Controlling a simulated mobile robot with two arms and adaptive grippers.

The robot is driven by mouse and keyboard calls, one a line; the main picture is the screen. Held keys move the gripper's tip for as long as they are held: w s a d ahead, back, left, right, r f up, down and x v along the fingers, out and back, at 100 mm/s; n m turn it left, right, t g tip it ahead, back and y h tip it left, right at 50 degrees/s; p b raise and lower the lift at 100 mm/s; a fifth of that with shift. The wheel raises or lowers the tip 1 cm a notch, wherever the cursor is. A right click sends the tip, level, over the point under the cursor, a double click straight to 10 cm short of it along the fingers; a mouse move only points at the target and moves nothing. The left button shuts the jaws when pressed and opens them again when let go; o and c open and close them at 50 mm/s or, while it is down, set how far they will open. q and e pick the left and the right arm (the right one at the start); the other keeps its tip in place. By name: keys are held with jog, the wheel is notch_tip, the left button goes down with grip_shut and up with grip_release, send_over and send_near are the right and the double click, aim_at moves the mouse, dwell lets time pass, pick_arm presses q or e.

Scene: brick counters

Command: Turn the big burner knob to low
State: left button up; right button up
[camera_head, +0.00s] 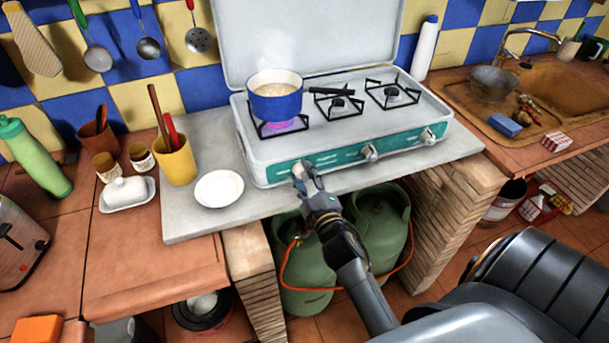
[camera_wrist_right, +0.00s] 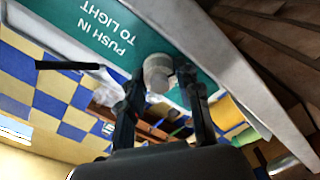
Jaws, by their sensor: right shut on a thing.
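The white stove (camera_head: 345,125) has a green front panel with three knobs. The big burner knob (camera_head: 299,167) is the leftmost one, under the blue pot (camera_head: 276,101). My right gripper (camera_head: 306,175) is at this knob and partly hides it. In the wrist view the pale round knob (camera_wrist_right: 156,73) sits between the two dark fingers (camera_wrist_right: 159,80), which are shut on it. A purple flame (camera_head: 283,125) shows under the pot. The knob's pointer mark cannot be made out. My left gripper is not in view.
The middle knob (camera_head: 369,152) and right knob (camera_head: 428,136) are free. A white plate (camera_head: 219,188) and a yellow utensil cup (camera_head: 176,163) stand left of the stove. Green gas bottles (camera_head: 380,225) with an orange hose stand below the counter. The sink (camera_head: 555,95) is at right.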

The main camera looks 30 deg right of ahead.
jog(key=shift+r, duration=0.15)
jog(key=o, duration=1.2)
jog(key=shift+w, duration=0.1)
jog(key=shift+c, duration=0.2)
jog(key=v, duration=0.7)
jog(key=shift+s, duration=0.3)
